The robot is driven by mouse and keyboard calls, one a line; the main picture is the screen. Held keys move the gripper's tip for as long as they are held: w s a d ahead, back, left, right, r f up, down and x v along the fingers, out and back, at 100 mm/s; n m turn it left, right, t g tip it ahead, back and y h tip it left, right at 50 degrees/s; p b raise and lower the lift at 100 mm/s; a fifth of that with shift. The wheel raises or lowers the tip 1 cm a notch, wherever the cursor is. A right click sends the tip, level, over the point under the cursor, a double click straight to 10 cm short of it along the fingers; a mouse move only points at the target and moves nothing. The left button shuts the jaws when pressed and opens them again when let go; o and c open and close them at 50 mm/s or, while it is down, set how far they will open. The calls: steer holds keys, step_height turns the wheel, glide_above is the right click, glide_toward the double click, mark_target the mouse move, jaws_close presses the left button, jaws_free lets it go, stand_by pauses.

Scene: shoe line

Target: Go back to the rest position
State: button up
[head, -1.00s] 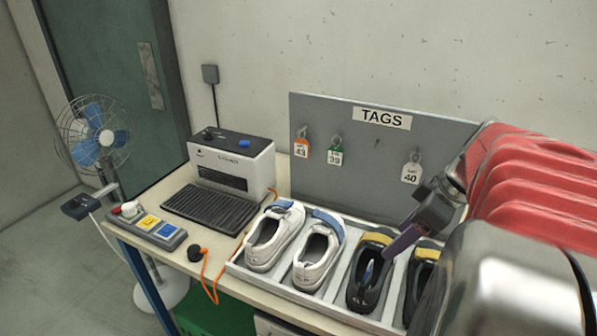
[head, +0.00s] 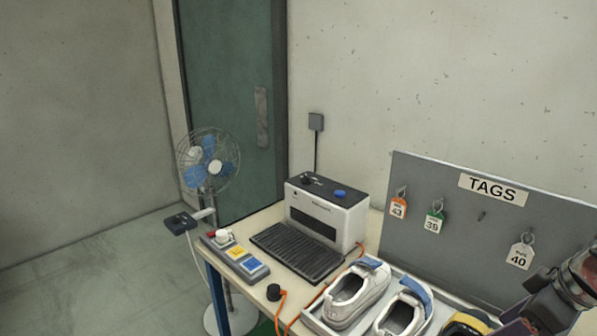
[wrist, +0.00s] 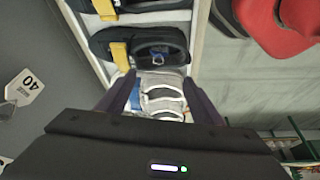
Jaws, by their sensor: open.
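My gripper (head: 520,325) is at the lower right edge of the head view, mostly cut off by the frame. In the wrist view my gripper (wrist: 155,92) is open, its two dark fingers apart with nothing held between them. It faces down over the shoe tray (wrist: 200,30). Beyond and between the fingers shows part of a white shoe (wrist: 160,98), partly hidden by my gripper body. A black shoe with a yellow strap (wrist: 145,46) lies just ahead of the fingertips.
Two white shoes (head: 355,290) sit in the tray (head: 320,326) on the bench. A grey TAGS board (head: 455,215) with hanging tags stands behind. A white machine (head: 325,222), a button box (head: 236,258) and a fan (head: 208,165) are further left. Open floor lies at left.

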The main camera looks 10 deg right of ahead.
steer(key=a+m+t+h, duration=0.1)
steer(key=a+m, duration=0.4)
steer(key=a, duration=2.1)
steer(key=shift+w+f+t+h, duration=0.3)
steer(key=shift+w+f+h, duration=0.1)
steer(key=shift+f+h, duration=0.1)
steer(key=shift+c, duration=0.5)
